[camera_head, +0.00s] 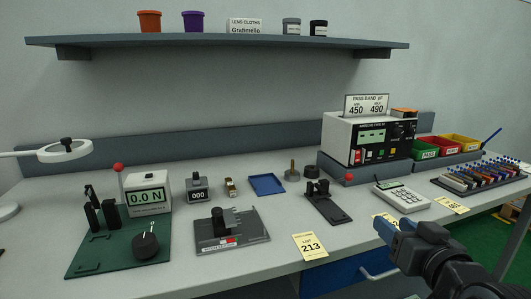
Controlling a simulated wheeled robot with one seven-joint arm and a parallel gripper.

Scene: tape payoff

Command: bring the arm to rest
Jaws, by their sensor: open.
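My gripper (390,231) is at the lower right of the head view, in front of the workbench (265,262) near its front edge. Its blue fingers point left and toward the bench. It is open and I see nothing held in it. My dark arm comes in from the lower right corner. The gripper partly covers a yellow card on the bench.
On the bench stand a green force gauge fixture (105,255), a grey plate fixture (235,240), a black stand (325,205), a calculator (401,197), a tester (365,137) and a rack of colourful parts (480,176). A shelf (220,44) hangs above.

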